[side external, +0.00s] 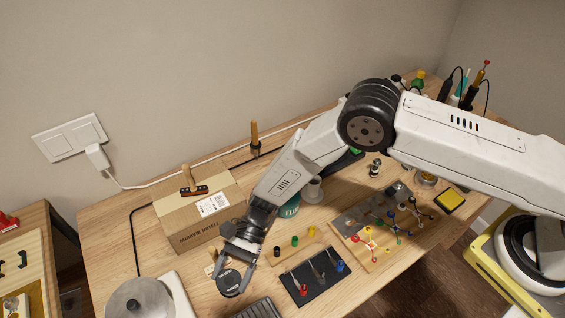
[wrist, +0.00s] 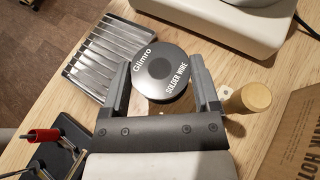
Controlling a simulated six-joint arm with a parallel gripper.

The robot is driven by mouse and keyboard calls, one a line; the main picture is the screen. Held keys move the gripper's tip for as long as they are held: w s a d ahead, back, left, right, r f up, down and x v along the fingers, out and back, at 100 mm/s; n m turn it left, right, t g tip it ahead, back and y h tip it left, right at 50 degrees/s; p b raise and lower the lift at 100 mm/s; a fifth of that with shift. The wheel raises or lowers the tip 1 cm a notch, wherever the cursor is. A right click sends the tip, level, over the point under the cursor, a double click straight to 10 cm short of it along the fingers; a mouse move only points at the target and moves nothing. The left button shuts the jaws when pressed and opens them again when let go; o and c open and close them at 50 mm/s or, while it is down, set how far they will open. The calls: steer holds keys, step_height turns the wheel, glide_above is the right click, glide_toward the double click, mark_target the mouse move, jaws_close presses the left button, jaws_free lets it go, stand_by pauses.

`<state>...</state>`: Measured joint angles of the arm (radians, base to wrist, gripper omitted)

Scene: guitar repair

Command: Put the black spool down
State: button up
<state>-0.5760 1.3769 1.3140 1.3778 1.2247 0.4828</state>
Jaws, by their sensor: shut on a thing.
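In the side view the spool (side external: 229,282) is at my gripper (side external: 233,272), over the front part of the wooden workbench (side external: 110,240). I cannot tell whether the spool touches the bench top.
A cardboard box (side external: 199,213) stands behind my gripper. A wooden cylinder (wrist: 249,98) is close to one finger. A ribbed metal tray (wrist: 108,55) lies beside the spool. A black mat with screwdrivers (side external: 315,277) is to the right. A round-topped device (side external: 140,300) is to the left.

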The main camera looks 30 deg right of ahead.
mark_target(232, 280)
steer(key=shift+w+a+f, duration=0.15)
steer(key=shift+f, duration=1.55)
steer(key=o, duration=1.1)
steer(key=shift+f, duration=0.15)
steer(key=shift+c, duration=0.2)
steer(key=shift+r, duration=0.2)
steer(key=v, duration=1.2)
steer(key=shift+f, duration=0.1)
